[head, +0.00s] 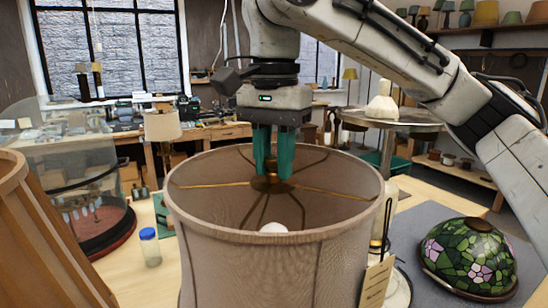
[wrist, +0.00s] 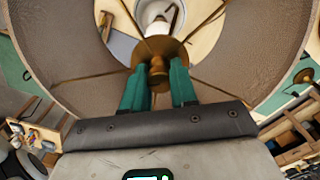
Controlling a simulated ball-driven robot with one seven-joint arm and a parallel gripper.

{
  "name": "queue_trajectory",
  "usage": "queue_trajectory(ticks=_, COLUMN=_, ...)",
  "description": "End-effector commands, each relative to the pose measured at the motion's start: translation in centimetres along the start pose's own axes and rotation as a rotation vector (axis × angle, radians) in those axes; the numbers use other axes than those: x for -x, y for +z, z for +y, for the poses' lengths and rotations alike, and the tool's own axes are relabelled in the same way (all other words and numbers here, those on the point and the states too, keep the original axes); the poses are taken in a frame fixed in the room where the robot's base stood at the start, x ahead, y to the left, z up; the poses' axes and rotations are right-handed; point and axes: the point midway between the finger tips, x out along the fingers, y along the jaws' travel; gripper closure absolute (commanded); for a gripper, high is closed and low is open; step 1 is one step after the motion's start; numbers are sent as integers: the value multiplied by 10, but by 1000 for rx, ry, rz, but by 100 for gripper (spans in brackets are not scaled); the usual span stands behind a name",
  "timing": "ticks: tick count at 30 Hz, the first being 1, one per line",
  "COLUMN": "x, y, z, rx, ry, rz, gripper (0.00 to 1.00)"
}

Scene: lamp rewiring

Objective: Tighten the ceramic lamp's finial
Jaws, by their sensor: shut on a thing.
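A large beige fabric lampshade (head: 275,262) fills the middle of the head view, open at the top. Thin brass spokes run from its rim to a brass hub in the centre. My gripper (head: 271,172) points straight down into the shade's top, with its two green fingers shut on the small brass finial (wrist: 158,72) at the hub. In the wrist view, the fingertips (wrist: 159,76) stand on either side of the finial. A white bulb (head: 273,227) shows below the hub. The lamp's base is hidden by the shade.
A stained-glass shade (head: 468,257) lies on the grey mat at right. A glass cylinder (head: 70,170) stands at left, with a blue-capped jar (head: 149,248) beside the shade. Another ribbed shade (head: 40,240) crowds the left edge. A paper tag (head: 376,284) hangs at the front right.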

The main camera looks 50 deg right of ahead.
Motion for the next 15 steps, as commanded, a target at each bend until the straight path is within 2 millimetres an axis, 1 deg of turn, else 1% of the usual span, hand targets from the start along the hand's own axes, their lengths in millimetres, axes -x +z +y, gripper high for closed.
queue_trajectory(ticks=9, x=-1, y=0, z=0, rx=-293, ry=2, rz=-1, gripper=100)
queue_trajectory(ticks=15, x=-1, y=0, z=0, rx=-446, ry=2, rz=-1, gripper=100)
